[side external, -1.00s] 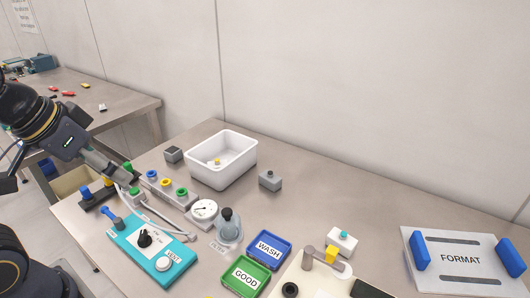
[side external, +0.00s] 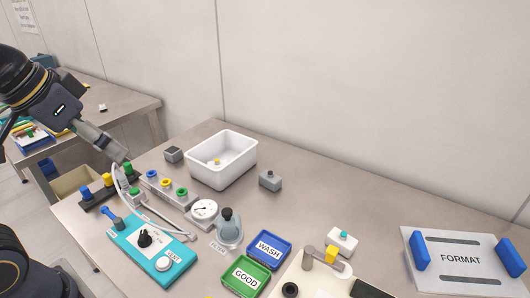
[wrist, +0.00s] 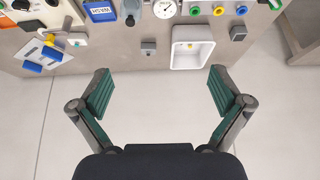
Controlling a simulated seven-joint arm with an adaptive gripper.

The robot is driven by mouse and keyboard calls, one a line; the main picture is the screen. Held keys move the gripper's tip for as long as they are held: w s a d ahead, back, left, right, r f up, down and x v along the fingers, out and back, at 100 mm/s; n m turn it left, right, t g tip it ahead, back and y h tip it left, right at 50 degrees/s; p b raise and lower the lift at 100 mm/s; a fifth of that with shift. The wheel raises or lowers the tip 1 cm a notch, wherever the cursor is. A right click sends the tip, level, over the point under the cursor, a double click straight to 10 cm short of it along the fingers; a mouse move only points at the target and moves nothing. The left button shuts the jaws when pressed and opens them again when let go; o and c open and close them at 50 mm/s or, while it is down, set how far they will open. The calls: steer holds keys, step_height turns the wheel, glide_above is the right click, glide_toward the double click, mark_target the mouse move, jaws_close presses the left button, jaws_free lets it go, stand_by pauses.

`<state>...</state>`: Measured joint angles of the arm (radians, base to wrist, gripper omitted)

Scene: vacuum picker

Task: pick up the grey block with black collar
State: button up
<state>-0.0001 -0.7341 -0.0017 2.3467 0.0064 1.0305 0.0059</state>
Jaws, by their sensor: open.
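Two small grey blocks stand on the bench near the white tub. One grey block (side external: 270,181), right of the tub in the side view, has a small dark part on top; it also shows in the wrist view (wrist: 148,48). The other grey block (side external: 173,155) is left of the tub and has a darker top; it also shows in the wrist view (wrist: 238,33). The black collar is too small to make out surely on either. My gripper (wrist: 160,90) is open and empty, its fingers wide apart. In the side view it hangs above the bench's left end, clear of both blocks.
The white tub (side external: 190,172) stands between the blocks with a small yellow thing inside. Valves, a gauge (side external: 204,210), a flask (side external: 228,232), a teal unit (side external: 125,251) and the blue WASH tray (side external: 287,253) crowd the front. Bench behind the right block is clear.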

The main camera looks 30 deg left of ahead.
steer(key=w+d+r, duration=0.1)
steer(key=w+r, duration=1.2)
steer(key=w, duration=0.1)
steer(key=m+g, duration=0.1)
steer(key=g, duration=0.5)
glide_above(268, 178)
step_height(268, 178, down, 28)
steer(key=f, duration=0.1)
step_height(268, 178, down, 11)
steer(key=shift+s+r, duration=0.1)
steer(key=shift+r, duration=0.1)
steer(key=shift+f, duration=2.7)
steer(key=c, duration=1.2)
steer(key=shift+r, duration=0.1)
steer(key=shift+c, duration=0.2)
